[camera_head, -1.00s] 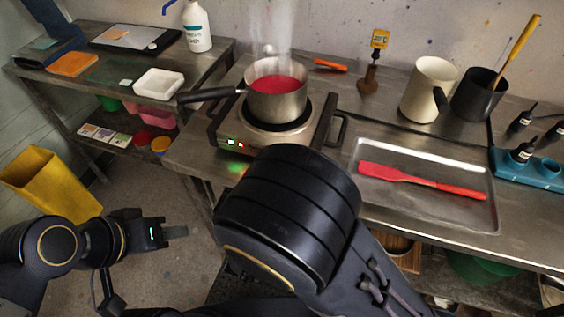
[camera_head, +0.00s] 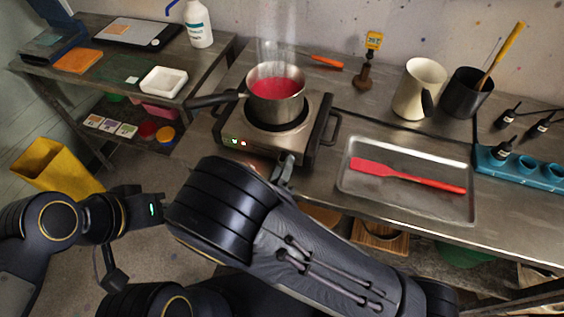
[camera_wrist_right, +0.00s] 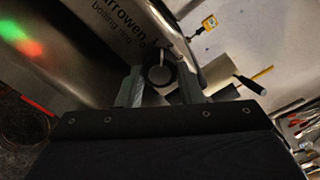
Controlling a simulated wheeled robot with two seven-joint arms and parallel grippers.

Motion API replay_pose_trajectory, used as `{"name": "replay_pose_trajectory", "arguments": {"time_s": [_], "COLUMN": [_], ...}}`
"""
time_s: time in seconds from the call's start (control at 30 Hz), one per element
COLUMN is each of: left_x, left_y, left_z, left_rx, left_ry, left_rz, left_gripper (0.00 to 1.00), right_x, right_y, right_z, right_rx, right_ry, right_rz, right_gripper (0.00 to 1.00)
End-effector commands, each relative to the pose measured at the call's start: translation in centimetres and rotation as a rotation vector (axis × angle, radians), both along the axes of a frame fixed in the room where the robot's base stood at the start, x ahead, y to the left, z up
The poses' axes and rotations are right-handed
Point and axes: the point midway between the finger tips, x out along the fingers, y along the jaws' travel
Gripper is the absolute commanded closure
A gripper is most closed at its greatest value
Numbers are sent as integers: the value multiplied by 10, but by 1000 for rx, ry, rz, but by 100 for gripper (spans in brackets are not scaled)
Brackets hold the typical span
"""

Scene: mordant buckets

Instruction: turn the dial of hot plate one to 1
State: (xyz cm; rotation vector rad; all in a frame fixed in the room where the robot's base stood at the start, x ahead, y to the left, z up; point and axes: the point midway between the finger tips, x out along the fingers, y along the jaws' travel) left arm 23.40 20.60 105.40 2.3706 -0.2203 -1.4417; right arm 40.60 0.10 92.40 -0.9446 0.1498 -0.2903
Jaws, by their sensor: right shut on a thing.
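The hot plate (camera_head: 317,122) is a steel unit on the bench, with green and red lights on its front and a pot (camera_head: 276,105) of red steaming liquid on top. My right gripper (camera_head: 285,168) is at the right end of its front face. In the right wrist view the dial (camera_wrist_right: 160,74), a dark round knob, sits between the two fingers of my right gripper (camera_wrist_right: 161,78), which is shut on it. The dial's marks cannot be read. My left gripper (camera_head: 157,207) hangs over the floor left of the bench, its fingers hardly visible.
A steel tray (camera_head: 400,205) with a red spatula (camera_head: 408,175) lies right of the hot plate. The pot's black handle (camera_head: 212,100) sticks out left. A cream jug (camera_head: 417,90), a dark pot (camera_head: 467,93) and a blue rack (camera_head: 520,170) stand farther right.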

Motion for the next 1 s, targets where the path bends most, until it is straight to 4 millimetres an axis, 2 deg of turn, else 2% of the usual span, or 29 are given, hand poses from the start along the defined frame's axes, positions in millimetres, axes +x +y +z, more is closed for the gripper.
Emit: {"name": "replay_pose_trajectory", "arguments": {"time_s": [0.1, 0.4, 0.9, 0.93, 1.0], "left_x": [0, 0, 0, 0, 0], "left_y": [0, 0, 0, 0, 0], "left_z": [8, 15, 15, 15, 15], "left_rx": [0, 0, 0, 0, 0], "left_ry": [0, 0, 0, 0, 0], "left_rz": [0, 0, 0, 0, 0], "left_gripper": [64, 64, 64, 64, 64], "right_x": [0, 0, 0, 0, 0], "right_y": [0, 0, 0, 0, 0], "right_z": [2, 0, 0, 0, 0], "right_rx": [-66, -161, -178, -177, -177], "right_ry": [23, 54, 60, 59, 59], "right_rz": [2, 1, 1, 1, 1], "right_gripper": [90, 90, 90, 66, 57]}}
